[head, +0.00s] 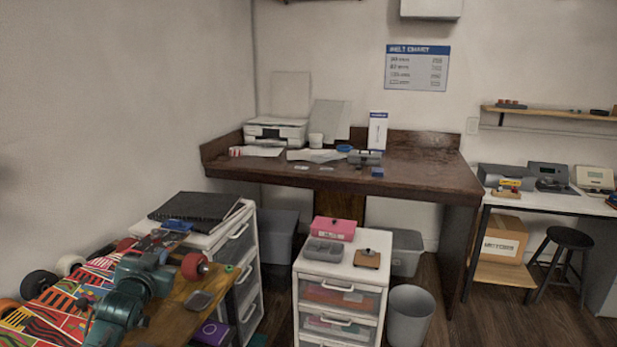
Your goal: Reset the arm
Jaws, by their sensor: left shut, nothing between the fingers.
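My left arm, teal, comes up from the bottom left in the head view. Its gripper (160,241) is over the far end of the wooden workbench (176,322), near a brightly patterned skateboard deck (62,306). The gripper is shut with nothing held. A red wheel (194,266) shows just right of the arm, and other wheels lie along the deck. Whether the gripper touches anything below it is unclear. My right gripper is not in view.
A white drawer unit (340,277) with a pink box (334,229) stands right of the bench, beside a grey bin (408,315). A dark wooden desk (425,177) with a printer (275,131) is behind.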

